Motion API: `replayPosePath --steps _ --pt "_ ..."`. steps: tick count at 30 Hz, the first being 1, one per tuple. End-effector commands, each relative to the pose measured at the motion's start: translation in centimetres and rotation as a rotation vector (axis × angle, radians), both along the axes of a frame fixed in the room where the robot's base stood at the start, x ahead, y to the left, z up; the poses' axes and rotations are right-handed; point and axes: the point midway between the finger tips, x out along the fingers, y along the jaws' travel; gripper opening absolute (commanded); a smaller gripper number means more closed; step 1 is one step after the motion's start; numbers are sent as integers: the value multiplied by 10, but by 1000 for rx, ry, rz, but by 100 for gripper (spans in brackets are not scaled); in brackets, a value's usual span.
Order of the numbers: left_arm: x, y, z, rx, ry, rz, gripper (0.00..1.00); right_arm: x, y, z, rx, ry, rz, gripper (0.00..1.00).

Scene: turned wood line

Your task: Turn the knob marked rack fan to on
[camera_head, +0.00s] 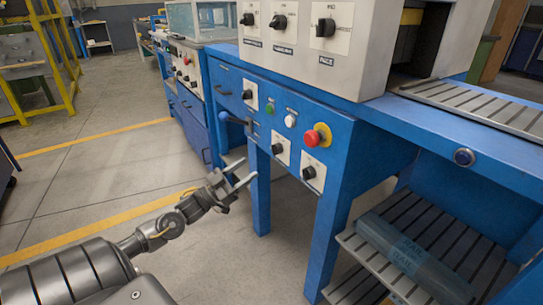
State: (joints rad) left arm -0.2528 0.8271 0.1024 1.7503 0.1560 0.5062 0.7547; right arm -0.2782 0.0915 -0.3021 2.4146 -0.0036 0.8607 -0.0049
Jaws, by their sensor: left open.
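Three black knobs sit on white plates on the pale upper cabinet: a left one (248,19), a middle one (279,22) and a right one (326,27). The right one's label seems to read "PACE". Three smaller black knobs are on the blue front panel: an upper left one (248,94), a middle one (277,149) and a lower right one (309,173). Their labels are too small to read, so I cannot tell which is the rack fan knob. My left gripper (247,171) is open and empty, below and left of the middle small knob, apart from the panel.
A red stop button (314,137) on a yellow base, a white button (290,121) and a green button (270,108) share the blue panel. A blue-ended lever (226,117) sticks out at left. A wrapped bundle (410,256) lies on the slatted lower shelf. Floor at left is clear.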

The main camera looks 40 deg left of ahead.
Motion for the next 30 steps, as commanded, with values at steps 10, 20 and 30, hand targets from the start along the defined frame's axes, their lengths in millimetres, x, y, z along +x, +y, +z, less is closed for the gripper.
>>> replayPosePath --steps 10,20,30 --pt "55 -20 23 1 -5 -1 54 6 2 0 -3 -43 -3 73" --pt "87 -32 36 0 -1 -1 54 9 3 4 -3 -65 -5 73" --pt "89 -34 38 1 1 -1 54 8 3 6 -4 -71 -5 73"
